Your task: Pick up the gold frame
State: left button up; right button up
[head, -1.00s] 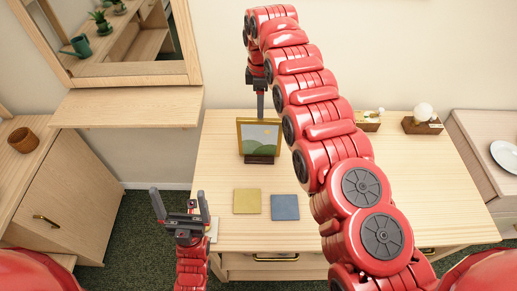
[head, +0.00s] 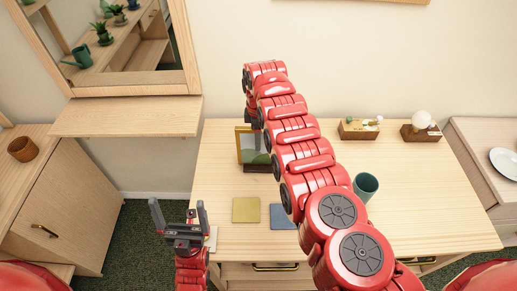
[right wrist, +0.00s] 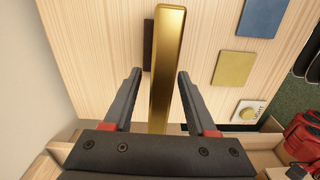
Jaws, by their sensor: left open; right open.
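The gold frame (head: 241,148) stands upright in a dark base on the wooden table (head: 430,210), toward the table's back left, partly hidden behind my right arm. In the right wrist view the frame's gold edge (right wrist: 167,60) runs between the two open fingers of my right gripper (right wrist: 158,85), with a gap on each side. My left gripper (head: 179,215) is open and empty, fingers up, by the table's front left edge.
A yellow square (head: 246,209) and a blue square (head: 283,217) lie in front of the frame. A teal cup (head: 366,186) stands right of my arm. Two wooden boxes, one with a bulb (head: 421,122), stand at the back. A shelf (head: 125,117) juts out at left.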

grip_shut()
dwell(1.4)
